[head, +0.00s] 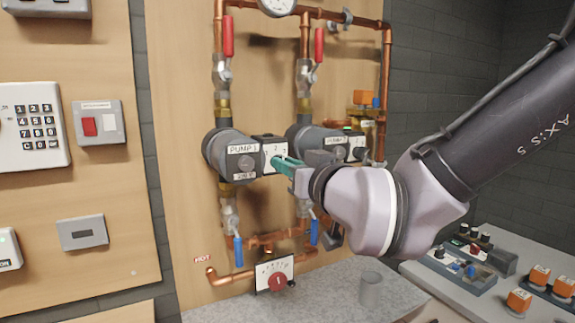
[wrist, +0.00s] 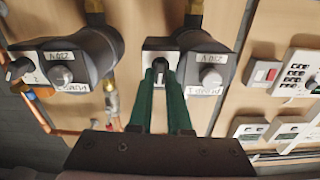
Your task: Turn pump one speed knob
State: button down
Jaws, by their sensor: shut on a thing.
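Pump one (head: 232,160), a grey round body labelled PUMP 1, is mounted on the pipework on the wooden panel. It also shows in the wrist view (wrist: 208,60). Its control box (head: 268,146) has a white numbered face, which also shows in the wrist view (wrist: 151,50). My gripper (head: 278,163) reaches it from the right. In the wrist view, its green fingers (wrist: 160,72) are close together on the small dark speed knob (wrist: 160,64), shut on it. The fingers hide most of the knob, so its setting cannot be read.
Pump two (head: 307,140) is close by on the right, behind my gripper. Red-handled valves (head: 228,36) and copper pipes surround the pumps. Consoles (head: 465,262) stand at lower right.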

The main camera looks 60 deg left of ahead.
jog(key=shift+f+n, duration=0.1)
jog(key=shift+n, duration=0.3)
jog(key=c, duration=0.9)
grip_release()
jog(key=shift+o, duration=0.2)
jog(key=shift+d, duration=0.1)
jog(key=d, duration=1)
jog(key=shift+s+d, duration=0.3)
jog(key=shift+d, duration=0.05)
